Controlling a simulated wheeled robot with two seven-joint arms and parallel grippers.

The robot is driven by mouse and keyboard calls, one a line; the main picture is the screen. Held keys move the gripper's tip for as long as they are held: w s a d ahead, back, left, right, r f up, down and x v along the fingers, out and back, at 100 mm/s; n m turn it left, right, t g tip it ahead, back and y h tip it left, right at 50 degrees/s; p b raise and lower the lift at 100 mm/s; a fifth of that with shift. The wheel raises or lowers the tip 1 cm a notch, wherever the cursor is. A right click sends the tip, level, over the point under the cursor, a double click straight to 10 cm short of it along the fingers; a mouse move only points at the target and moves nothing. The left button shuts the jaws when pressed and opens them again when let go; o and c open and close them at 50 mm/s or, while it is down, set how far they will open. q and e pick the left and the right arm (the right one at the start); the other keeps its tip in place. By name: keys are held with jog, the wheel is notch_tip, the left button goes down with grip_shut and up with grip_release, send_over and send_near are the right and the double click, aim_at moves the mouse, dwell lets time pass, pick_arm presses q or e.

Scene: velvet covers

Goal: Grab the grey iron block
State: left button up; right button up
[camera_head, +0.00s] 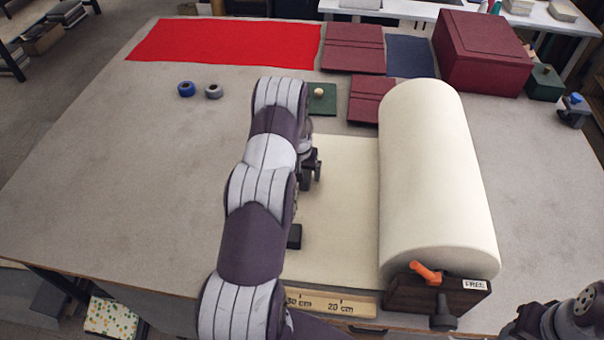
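A small dark grey block (294,237) lies on the cream velvet (340,210), partly hidden by my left arm. It looks like the iron block, though its material cannot be told. My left gripper (311,172) is beyond the block, over the cream velvet, and its dark fingers are partly hidden by my arm. I cannot tell whether it is open or shut. Part of my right arm shows at the bottom right corner, with a dark end part (522,322) cut by the frame edge; its finger state cannot be told.
A thick cream roll (432,170) stands right of the block, with an orange-handled wooden holder (437,293) at its near end. A ruler (335,303) lies along the near edge. Maroon covers (354,48), a red cloth (230,44) and a maroon box (484,52) lie behind.

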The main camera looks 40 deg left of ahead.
pick_arm(q)
jog(key=shift+s+f, duration=0.1)
jog(key=shift+f, duration=0.8)
jog(key=shift+w+a+f, duration=0.1)
jog(key=shift+w+f, duration=0.1)
jog(key=c, duration=1.7)
jog(key=shift+w+r, duration=0.1)
grip_shut()
